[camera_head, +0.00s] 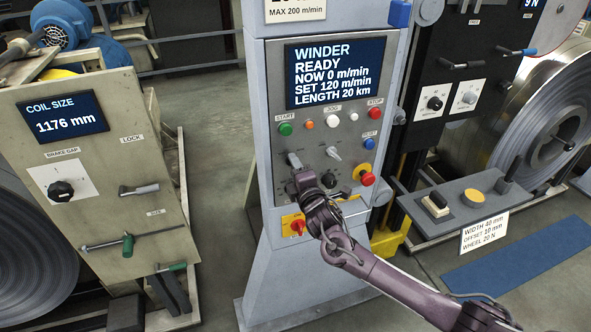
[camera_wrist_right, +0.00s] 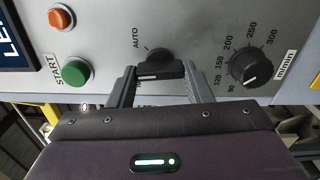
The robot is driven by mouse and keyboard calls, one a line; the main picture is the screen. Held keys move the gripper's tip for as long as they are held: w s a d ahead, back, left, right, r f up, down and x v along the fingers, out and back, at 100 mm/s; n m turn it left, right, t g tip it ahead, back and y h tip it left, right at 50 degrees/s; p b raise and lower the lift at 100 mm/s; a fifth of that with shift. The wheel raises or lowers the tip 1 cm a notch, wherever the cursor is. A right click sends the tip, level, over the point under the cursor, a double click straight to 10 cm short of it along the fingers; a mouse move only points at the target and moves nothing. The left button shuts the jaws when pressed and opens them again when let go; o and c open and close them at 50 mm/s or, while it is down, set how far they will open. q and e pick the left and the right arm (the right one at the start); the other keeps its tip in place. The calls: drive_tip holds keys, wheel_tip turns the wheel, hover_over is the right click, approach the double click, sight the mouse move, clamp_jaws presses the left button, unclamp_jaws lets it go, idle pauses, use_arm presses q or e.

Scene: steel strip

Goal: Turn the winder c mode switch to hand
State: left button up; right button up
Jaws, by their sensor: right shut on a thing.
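The mode switch (camera_wrist_right: 157,62) is a black knob with a white line on its front edge, below the green START button on the panel. The word AUTO is readable beside it; a second label is mostly hidden. My right gripper (camera_head: 299,172) is at the panel, and its two fingers are closed on the knob's sides in the right wrist view (camera_wrist_right: 160,76). In the head view the gripper largely hides the switch. The panel display (camera_head: 333,73) reads WINDER READY, NOW 0 m/min. My left gripper is not in view.
The green START button (camera_head: 285,129) is above the switch. A grey lever knob (camera_head: 333,153), a red mushroom button (camera_head: 367,178) and a red-yellow switch (camera_head: 297,227) are close by. A beige brake cabinet (camera_head: 110,215) stands left.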

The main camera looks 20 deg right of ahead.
drive_tip(key=shift+f+n, duration=0.15)
drive_tip(key=shift+n, duration=3.65)
drive_tip(key=o, duration=1)
drive_tip(key=shift+s, duration=0.1)
drive_tip(key=s+b, duration=0.1)
drive_tip(key=s, duration=0.6)
drive_tip(key=shift+s+d+b, duration=0.15)
drive_tip(key=shift+s+b, duration=0.2)
